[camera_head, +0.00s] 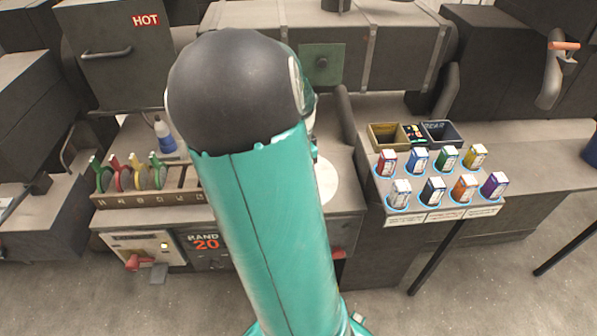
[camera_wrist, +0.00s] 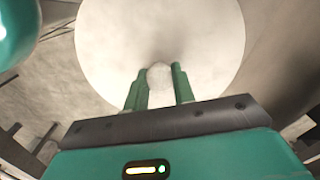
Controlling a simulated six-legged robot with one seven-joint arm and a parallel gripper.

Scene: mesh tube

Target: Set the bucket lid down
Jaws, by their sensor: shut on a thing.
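The bucket lid (camera_wrist: 160,28) is a pale, round disc that fills the upper middle of the wrist view. My gripper (camera_wrist: 160,74) is shut on the small round knob at the lid's centre, with one green finger on each side. In the head view, a white rounded edge that looks like the lid (camera_head: 328,182) shows just right of my arm, over the grey bench. My arm hides the rest of it and my gripper there. I cannot tell whether the lid touches the surface below. No bucket can be made out.
Several coloured small boxes (camera_head: 438,175) stand on a side shelf at right, with open bins (camera_head: 389,137) behind. A rack of coloured discs (camera_head: 132,175) and a blue-and-white bottle (camera_head: 164,135) are at left. A grey post (camera_head: 346,112) rises behind the bench.

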